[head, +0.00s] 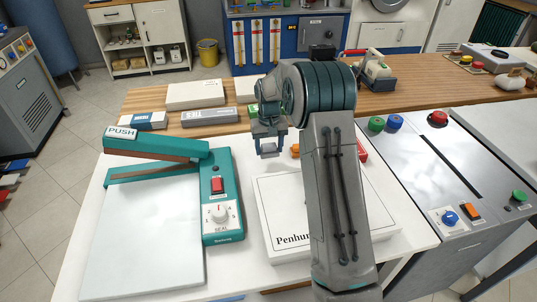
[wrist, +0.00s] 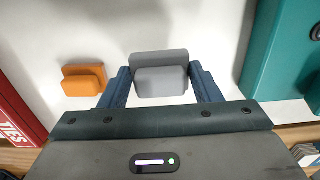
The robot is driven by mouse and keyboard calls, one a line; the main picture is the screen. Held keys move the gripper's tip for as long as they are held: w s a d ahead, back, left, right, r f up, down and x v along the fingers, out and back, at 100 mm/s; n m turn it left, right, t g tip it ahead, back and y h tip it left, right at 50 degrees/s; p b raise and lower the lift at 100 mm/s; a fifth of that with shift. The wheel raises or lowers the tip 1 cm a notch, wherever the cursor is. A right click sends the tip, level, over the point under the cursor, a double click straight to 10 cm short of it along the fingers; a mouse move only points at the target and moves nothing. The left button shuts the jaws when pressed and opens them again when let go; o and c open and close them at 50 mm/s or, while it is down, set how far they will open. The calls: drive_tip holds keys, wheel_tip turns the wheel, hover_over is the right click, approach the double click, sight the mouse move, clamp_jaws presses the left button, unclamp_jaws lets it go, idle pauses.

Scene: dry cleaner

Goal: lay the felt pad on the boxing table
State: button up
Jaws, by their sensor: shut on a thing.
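My gripper (head: 269,146) is shut on a small grey block-shaped piece, which I take to be the felt pad (wrist: 160,80); it sits between the two blue fingers in the wrist view. In the head view the grey piece (head: 269,153) shows at the fingertips, over the back part of the white boxing table (head: 250,165). I cannot tell whether the pad touches the table top or hangs just above it.
A similar orange piece (wrist: 84,80) lies beside the pad. A red box (wrist: 18,112) stands near it. The teal sealer (head: 222,190) is left of my gripper, and a white lidded box (head: 275,215) is in front. The wooden counter (head: 240,98) behind holds boxes.

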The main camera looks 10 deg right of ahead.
sight(269, 155)
drive_tip(key=shift+w+f, duration=0.1)
drive_tip(key=shift+f, duration=2)
drive_tip(key=shift+f, duration=0.2)
drive_tip(key=o, duration=0.9)
drive_tip(key=shift+o, duration=0.2)
drive_tip(key=shift+r, duration=0.15)
